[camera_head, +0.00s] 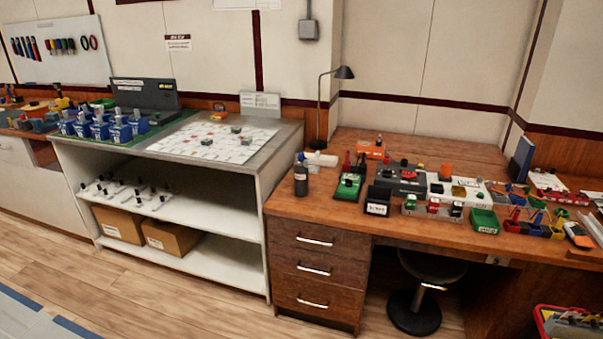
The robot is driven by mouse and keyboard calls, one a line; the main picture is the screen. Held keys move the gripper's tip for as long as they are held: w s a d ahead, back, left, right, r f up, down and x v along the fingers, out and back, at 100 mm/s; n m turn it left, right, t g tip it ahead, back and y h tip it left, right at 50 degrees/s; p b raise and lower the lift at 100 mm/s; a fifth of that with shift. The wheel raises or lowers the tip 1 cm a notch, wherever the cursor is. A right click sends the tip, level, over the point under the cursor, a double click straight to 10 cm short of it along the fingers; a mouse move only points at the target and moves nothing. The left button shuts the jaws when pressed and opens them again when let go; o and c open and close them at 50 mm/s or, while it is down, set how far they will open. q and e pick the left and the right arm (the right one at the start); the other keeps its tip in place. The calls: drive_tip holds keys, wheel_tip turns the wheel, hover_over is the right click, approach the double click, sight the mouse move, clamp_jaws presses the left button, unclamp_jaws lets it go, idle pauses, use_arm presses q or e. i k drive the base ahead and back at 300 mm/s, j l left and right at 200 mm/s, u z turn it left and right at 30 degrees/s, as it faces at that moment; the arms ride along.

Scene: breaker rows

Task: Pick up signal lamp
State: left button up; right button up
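Neither of my grippers is in view. No object is clearly recognisable as the signal lamp at this size. Small coloured pieces that may be signal lamps stand in a row on a pale strip near the front of the wooden desk (330,205): a green piece (410,202), a red piece (433,205) and a darker piece (456,209). An orange piece (446,170) stands farther back on the desk. A black desk lamp (344,73) stands upright at the desk's back left corner.
A dark bottle (301,178), a green box (485,221) and small coloured bins (530,224) crowd the desk. A stool (414,310) stands below. On the left, a shelf unit (262,215) carries a white board (213,141) and blue bins (97,127). Open floor lies in front.

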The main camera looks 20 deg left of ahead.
sight(300, 173)
drive_tip(key=i+j, duration=0.85)
drive_tip(key=i, duration=0.15)
drive_tip(key=i+j, duration=0.9)
drive_tip(key=i, duration=0.1)
